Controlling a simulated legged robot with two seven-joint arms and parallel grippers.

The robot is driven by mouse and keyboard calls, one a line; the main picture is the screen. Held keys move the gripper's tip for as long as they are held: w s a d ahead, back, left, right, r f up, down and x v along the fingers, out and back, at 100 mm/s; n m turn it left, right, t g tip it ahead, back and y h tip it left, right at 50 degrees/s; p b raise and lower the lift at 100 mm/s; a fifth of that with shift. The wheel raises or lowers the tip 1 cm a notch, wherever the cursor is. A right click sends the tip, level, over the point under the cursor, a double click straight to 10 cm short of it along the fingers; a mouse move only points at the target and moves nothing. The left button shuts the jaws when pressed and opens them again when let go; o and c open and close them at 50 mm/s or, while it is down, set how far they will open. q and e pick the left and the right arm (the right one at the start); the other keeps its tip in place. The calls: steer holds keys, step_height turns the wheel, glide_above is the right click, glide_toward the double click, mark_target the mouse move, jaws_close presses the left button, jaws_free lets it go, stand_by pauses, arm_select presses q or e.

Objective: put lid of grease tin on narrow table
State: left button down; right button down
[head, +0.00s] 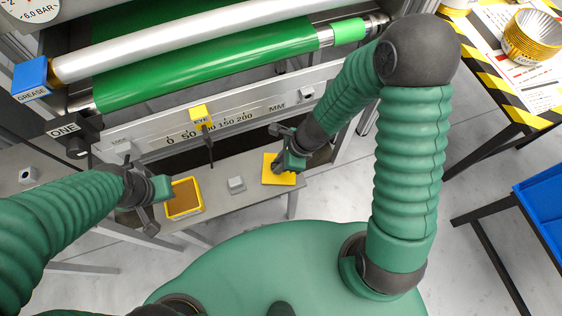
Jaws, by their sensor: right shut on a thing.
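The grease tin (185,198) is a square yellow tin, open at the top, with brown grease inside. It is on the grey narrow table (212,204), near its front edge. The lid (270,166) is a flat yellow square over the right end of that table. My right gripper (280,165) is shut on the lid and partly hides it. I cannot tell whether the lid touches the table. My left gripper (154,208) is at the tin's left side; its fingertips are unclear, and I cannot tell if it touches the tin.
A striped table (535,97) with gold cups (533,37) and a blue tray (543,205) are at right.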

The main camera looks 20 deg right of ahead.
steer(key=c, duration=1.5)
jaws_free()
steer(key=shift+a, duration=0.35)
steer(key=shift+c, duration=0.2)
steer(key=shift+o, duration=1.2)
steer(key=shift+a, duration=0.3)
steer(key=shift+d, duration=0.25)
steer(key=shift+d+r+p, duration=0.15)
steer(key=shift+r+p, duration=0.05)
steer(key=shift+p, duration=0.15)
arm_select(q)
steer(key=w+p+v, duration=0.1)
steer(key=p+v, duration=0.6)
steer(key=shift+w+a+r, duration=0.25)
steer(key=shift+w+a, duration=0.1)
steer(key=shift+a, duration=0.1)
arm_select(e)
steer(key=s+d+r+n+h, duration=0.2)
steer(key=d+r+n, duration=0.2)
steer(key=r+n, duration=0.5)
steer(key=s+d+r+n+t+h, duration=0.1)
steer(key=d+r+n, duration=0.3)
steer(key=r+n, duration=0.5)
steer(key=s+n+h, duration=0.1)
steer(key=n, duration=0.3)
steer(key=shift+r, duration=0.4)
